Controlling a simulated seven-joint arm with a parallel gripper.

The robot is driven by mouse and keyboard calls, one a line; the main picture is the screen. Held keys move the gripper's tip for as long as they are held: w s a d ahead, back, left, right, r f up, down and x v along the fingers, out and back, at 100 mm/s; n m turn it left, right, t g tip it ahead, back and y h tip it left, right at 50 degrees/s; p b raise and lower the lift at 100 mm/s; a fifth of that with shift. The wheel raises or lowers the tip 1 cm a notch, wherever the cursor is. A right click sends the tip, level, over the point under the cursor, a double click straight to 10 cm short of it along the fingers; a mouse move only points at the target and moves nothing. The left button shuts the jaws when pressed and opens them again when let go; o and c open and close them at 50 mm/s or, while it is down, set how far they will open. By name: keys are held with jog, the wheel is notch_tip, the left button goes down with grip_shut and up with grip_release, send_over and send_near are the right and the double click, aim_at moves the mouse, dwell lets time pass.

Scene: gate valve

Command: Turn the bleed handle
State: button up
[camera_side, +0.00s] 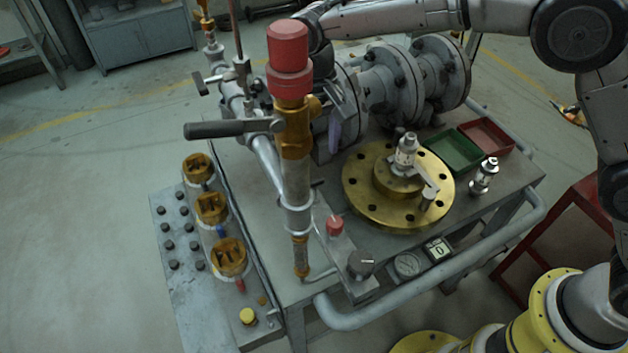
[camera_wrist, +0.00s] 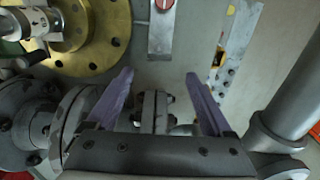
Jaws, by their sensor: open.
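A long grey lever handle (camera_side: 228,129) sticks out to the left from the brass, red-capped upright pipe assembly (camera_side: 292,130) in the side view. A smaller T-shaped handle (camera_side: 212,82) is on the pipework behind it. No label shows which one is the bleed handle. My gripper (camera_side: 335,147) is behind and right of the upright pipe, by the grey flanged valve, partly hidden. In the wrist view my gripper (camera_wrist: 159,78) has its two purple fingers spread wide, with grey bolted flange parts (camera_wrist: 154,110) visible between them. It holds nothing that I can see.
A brass flange (camera_side: 398,190) with a silver fitting lies on the cart top, near green (camera_side: 453,150) and red trays. A red knob (camera_side: 335,226), a black knob (camera_side: 361,263) and a gauge (camera_side: 407,265) are at the front. Grey flanged pipe (camera_side: 388,80) stands behind.

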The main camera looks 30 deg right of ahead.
aim_at(314, 182)
notch_tip(314, 182, down, 10)
jog(key=shift+r, duration=0.1)
dwell(0.4)
grip_shut()
